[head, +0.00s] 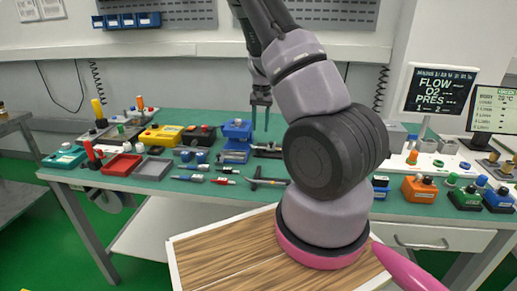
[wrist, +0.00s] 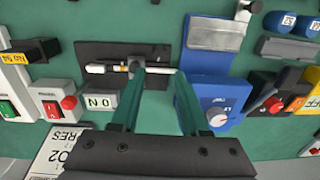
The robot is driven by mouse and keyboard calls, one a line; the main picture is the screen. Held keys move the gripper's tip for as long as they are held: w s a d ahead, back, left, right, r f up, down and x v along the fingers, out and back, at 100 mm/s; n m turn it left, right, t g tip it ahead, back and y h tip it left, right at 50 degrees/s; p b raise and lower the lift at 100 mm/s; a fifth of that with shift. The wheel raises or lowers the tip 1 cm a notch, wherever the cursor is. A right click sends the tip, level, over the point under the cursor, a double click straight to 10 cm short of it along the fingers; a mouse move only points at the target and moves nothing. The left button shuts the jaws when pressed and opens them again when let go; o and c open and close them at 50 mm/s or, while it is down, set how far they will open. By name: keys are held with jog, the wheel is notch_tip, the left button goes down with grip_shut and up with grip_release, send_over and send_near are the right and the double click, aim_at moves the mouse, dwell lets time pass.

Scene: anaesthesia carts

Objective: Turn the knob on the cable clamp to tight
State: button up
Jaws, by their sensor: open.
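A dark plate (wrist: 110,55) lies on the green bench with a light cable-like bar (wrist: 104,69) across it and a small grey knob-like part (wrist: 135,66) at its middle; this looks like the cable clamp. It also shows, small, in the head view (head: 267,153). Any tight marking is unreadable. My gripper (wrist: 160,74) is open, fingers pointing down over the plate. In the wrist view its left fingertip overlaps the knob-like part and partly hides it; I cannot tell whether they touch. In the head view my gripper (head: 260,121) is above the plate.
A blue block (wrist: 208,92) with a white dial (wrist: 217,114) stands close beside the plate.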

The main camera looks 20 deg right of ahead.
aim_at(259, 149)
notch_tip(259, 149, down, 10)
jog(key=shift+w+a+r, duration=0.1)
dwell(0.4)
grip_shut()
